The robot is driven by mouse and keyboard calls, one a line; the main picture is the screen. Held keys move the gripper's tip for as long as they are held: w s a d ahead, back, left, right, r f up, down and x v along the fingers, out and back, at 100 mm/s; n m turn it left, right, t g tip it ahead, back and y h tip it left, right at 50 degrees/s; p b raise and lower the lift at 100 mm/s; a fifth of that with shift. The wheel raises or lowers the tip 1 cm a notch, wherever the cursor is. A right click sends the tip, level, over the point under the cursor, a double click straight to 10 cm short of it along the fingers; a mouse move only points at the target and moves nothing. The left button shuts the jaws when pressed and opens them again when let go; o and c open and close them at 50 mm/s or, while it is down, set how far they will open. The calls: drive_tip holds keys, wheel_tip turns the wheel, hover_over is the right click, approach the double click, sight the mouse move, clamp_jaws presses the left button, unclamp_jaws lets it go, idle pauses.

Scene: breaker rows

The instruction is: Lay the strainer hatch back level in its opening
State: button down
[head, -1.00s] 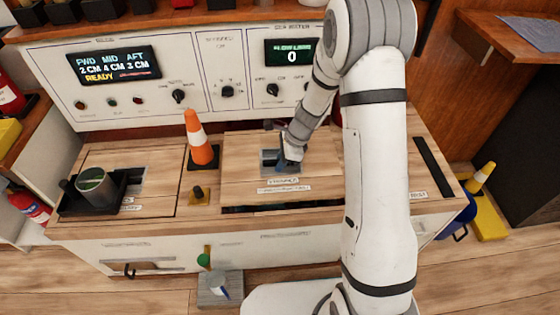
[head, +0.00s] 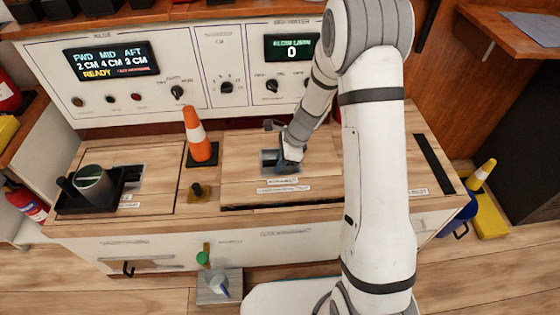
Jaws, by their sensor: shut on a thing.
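The strainer hatch (head: 245,180) is the wooden panel in the middle of the counter top, with a grey recessed handle plate and small white labels. A thin dark gap shows along its front edge; whether it lies fully level is hard to tell. My gripper (head: 290,157) comes down from the upper right and is shut at the handle recess (head: 269,160). The fingertips and the exact hold on the handle are too small and partly hidden to see clearly. My arm covers the right part of the hatch and counter.
The control panel (head: 215,75) rises behind.

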drive_tip(key=shift+f+b, duration=1)
drive_tip(key=shift+f, duration=0.45)
drive_tip(key=c, duration=1.4)
unclamp_jaws()
drive_tip(key=shift+o, duration=0.2)
drive_tip(key=shift+f, duration=0.1)
drive_tip(key=p+v, duration=0.3)
drive_tip(key=v, duration=0.5)
drive_tip(key=shift+p, duration=0.35)
